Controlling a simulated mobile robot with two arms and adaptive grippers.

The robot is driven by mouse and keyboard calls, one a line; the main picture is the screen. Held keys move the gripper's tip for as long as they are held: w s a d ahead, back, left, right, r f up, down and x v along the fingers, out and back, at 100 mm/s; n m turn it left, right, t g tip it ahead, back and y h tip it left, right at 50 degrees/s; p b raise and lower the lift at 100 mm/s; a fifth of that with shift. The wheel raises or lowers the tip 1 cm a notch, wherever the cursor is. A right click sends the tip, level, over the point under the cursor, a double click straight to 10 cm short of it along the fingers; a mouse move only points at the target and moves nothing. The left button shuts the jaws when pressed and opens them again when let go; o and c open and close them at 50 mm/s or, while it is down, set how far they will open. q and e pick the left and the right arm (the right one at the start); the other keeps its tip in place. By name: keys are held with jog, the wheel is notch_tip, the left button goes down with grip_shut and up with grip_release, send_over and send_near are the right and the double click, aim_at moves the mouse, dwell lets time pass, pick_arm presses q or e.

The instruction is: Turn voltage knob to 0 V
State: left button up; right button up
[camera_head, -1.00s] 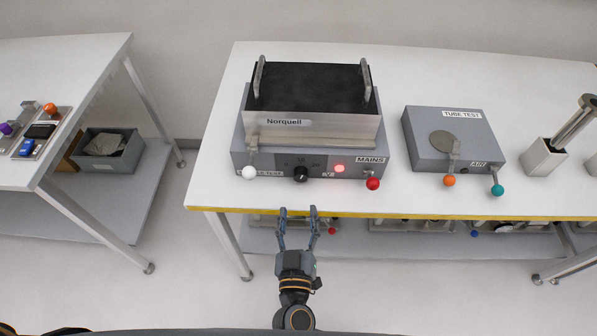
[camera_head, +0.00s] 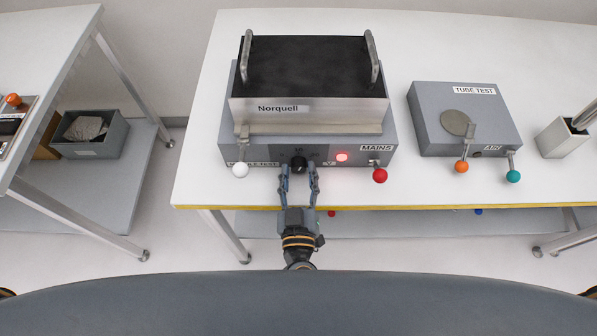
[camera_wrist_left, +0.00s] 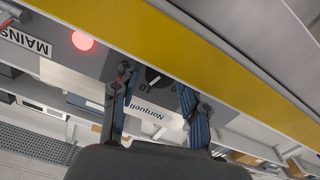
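The black voltage knob (camera_head: 299,163) is on the front panel of the grey Norquell unit (camera_head: 215,150), between the white-ball lever and the lit red lamp. The knob also shows in the left wrist view (camera_wrist_left: 158,80), with a pale pointer mark. My left gripper (camera_head: 299,172) is open, with its fingers pointing at the panel and one on either side of the knob's line. In the left wrist view its fingers (camera_wrist_left: 157,92) stand apart around the knob; I cannot tell whether they touch it. The panel scale is partly hidden. My right gripper is not in view.
A white-ball lever (camera_head: 240,169) is left of the knob; the red lamp (camera_head: 342,156) and red-ball MAINS lever (camera_head: 380,175) are right. The tube test box (camera_head: 440,130) stands further right. The table's yellow front edge (camera_head: 400,206) runs under the gripper.

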pick_arm(q)
jog(key=c, duration=0.7)
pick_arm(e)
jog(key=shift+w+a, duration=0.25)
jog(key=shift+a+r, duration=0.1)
pick_arm(q)
jog(key=n+p, duration=0.1)
jog(key=n, duration=0.2)
jog(key=shift+n, duration=1.8)
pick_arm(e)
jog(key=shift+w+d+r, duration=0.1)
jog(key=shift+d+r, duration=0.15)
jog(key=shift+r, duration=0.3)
